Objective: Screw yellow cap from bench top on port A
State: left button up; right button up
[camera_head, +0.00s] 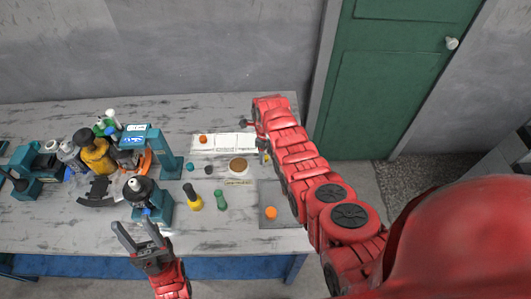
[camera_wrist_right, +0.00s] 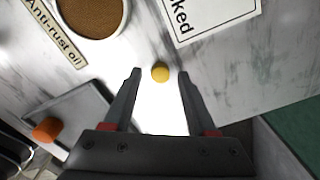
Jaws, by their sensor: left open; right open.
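A small round yellow cap (camera_wrist_right: 160,72) lies on the bench top in the right wrist view. My right gripper (camera_wrist_right: 159,76) is open, with one fingertip to each side of the cap in the picture and a gap on both sides. I cannot tell how high the tips are above the bench. In the head view my right arm largely hides this spot. My left gripper (camera_head: 141,240) is open and empty at the bench's front edge, in front of a dark-topped unit on a teal stand (camera_head: 160,210). A yellow-brown motor body (camera_head: 97,157) stands behind at left. Port A cannot be made out.
A brown-filled round dish (camera_head: 238,165) with an anti-rust oil label is left of my right gripper. An orange cap (camera_head: 271,213) lies on a grey mat (camera_head: 285,193). A yellow-handled tool (camera_head: 194,199) and a green one (camera_head: 221,201) lie mid-bench. A white labelled strip (camera_head: 225,143) lies behind.

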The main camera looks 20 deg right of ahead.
jog(key=shift+f, duration=0.35)
dwell(0.3)
grip_shut()
jog(key=shift+r, duration=0.15)
jog(key=shift+r+p, duration=0.7)
jog(key=shift+r, duration=0.4)
jog(key=shift+r+p, duration=1)
jog(key=shift+r, duration=0.8)
